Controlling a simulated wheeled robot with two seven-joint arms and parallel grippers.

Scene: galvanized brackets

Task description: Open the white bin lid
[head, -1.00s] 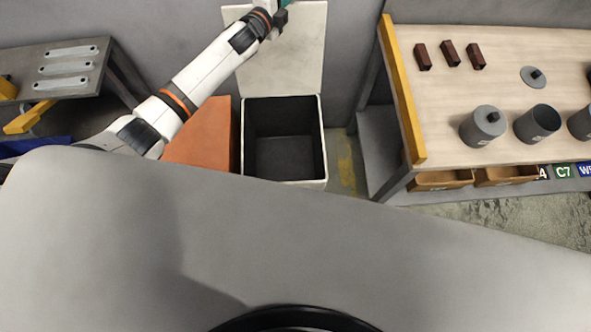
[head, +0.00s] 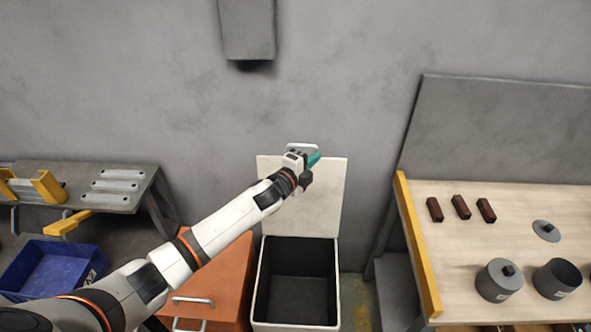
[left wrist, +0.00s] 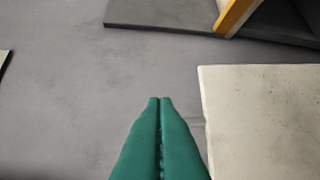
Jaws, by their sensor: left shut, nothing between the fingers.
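The white bin (head: 337,296) stands on the floor at the lower middle of the head view, with its dark inside showing and empty. Its lid (head: 322,200) stands raised upright at the back, near the grey wall. My left gripper (head: 314,159) is at the lid's upper edge, partly in front of it. In the left wrist view the green fingers (left wrist: 160,100) are pressed together with nothing between them. The lid (left wrist: 265,120) is to their right there. I cannot tell whether they touch it. My right gripper is not in view.
An orange cabinet (head: 222,275) stands left of the bin. A wooden-topped table (head: 480,235) with dark red blocks and grey canisters is at the right. A grey bench (head: 75,198) with metal brackets and a blue crate (head: 45,272) are at the left.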

